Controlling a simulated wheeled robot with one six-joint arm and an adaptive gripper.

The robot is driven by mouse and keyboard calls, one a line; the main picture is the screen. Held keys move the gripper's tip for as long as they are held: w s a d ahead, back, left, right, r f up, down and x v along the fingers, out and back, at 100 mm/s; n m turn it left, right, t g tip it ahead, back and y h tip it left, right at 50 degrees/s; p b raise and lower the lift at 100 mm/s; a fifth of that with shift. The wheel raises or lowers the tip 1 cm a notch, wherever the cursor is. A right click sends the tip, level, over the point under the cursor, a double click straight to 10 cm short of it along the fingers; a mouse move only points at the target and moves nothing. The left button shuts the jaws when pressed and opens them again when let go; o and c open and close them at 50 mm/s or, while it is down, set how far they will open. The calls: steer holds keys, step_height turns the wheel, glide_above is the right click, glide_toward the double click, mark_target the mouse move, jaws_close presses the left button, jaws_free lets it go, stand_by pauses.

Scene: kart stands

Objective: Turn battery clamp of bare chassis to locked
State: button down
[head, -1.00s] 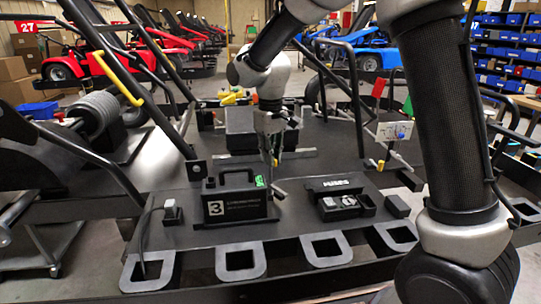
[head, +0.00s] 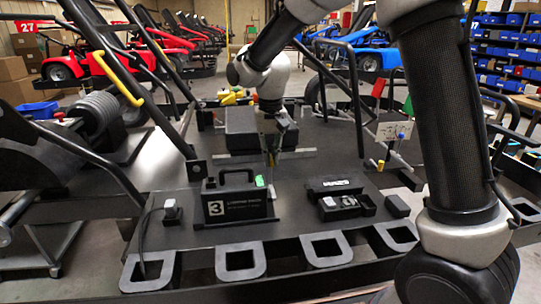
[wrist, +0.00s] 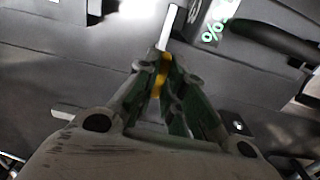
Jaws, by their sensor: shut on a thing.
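The black battery pack (head: 240,205) with a top handle and a white 3 sits upright on the dark chassis plate. Its green charge display also shows in the wrist view (wrist: 219,20). The battery clamp lever, a thin pale bar (wrist: 168,27) with a yellow part, stands close beside the battery's right side. My gripper (wrist: 163,75) is shut on the lever at its yellow part. In the head view my gripper (head: 270,160) points down behind and right of the battery. The clamp's pivot and any lock mark cannot be made out.
A black open case (head: 345,203) and a small black block (head: 397,206) stand right of the battery. A plug (head: 171,212) with a cable is at left. A black box (head: 240,130) lies behind. Tubular frame bars (head: 110,60) rise at left.

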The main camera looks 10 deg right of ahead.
stand_by(0.3)
steer(key=c, duration=1.5)
jaws_free()
step_height(320, 180, up, 12)
steer(key=shift+r, duration=0.1)
